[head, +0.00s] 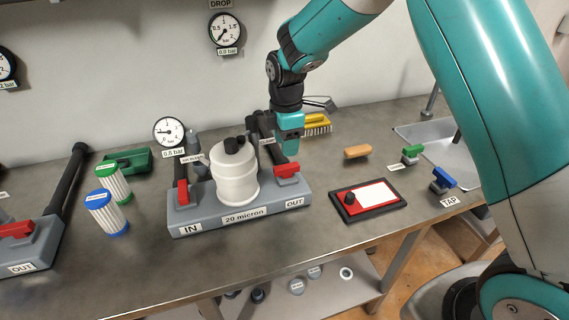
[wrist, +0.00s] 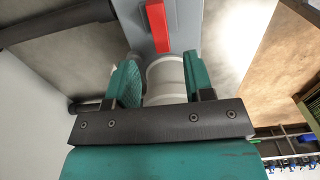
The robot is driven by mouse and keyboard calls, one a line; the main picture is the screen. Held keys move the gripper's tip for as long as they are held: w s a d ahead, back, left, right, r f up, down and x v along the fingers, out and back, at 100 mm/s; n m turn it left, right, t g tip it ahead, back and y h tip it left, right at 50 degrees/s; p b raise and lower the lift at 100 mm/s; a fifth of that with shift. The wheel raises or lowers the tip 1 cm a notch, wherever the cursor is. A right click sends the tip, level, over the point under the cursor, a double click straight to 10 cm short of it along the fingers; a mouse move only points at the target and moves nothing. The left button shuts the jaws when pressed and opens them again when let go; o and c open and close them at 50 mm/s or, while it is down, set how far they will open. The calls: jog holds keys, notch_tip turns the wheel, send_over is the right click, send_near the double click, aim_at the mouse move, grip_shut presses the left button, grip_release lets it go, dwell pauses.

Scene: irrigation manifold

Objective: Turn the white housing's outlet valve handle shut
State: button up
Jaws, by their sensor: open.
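The white housing (head: 235,178) stands upright on a grey base (head: 245,213) marked IN, 20 micron and OUT. Its red outlet handle (head: 287,170) is at the OUT end and looks turned along the base, across the pipe line. The red inlet handle (head: 182,191) is at the IN end. My gripper (head: 290,148) is just behind and above the outlet handle. In the wrist view my open fingers (wrist: 162,85) have a white rounded part (wrist: 167,77) between or beyond them. A red handle (wrist: 157,25) shows beyond it; I cannot tell whether the fingers touch anything.
Another unit with a red handle (head: 17,230) is at the far left. Two filter cartridges (head: 105,212) stand beside the housing. A red-and-white board (head: 368,199), a tan block (head: 357,152) and a blue tap handle (head: 443,178) are at right. Dark pipes rise behind the housing.

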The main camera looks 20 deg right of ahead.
aim_at(286, 166)
notch_tip(286, 166, down, 7)
jog(key=shift+f, duration=0.2)
grip_shut()
jog(key=shift+a, duration=0.25)
jog(key=shift+d+p, duration=0.2)
jog(key=shift+p, duration=0.1)
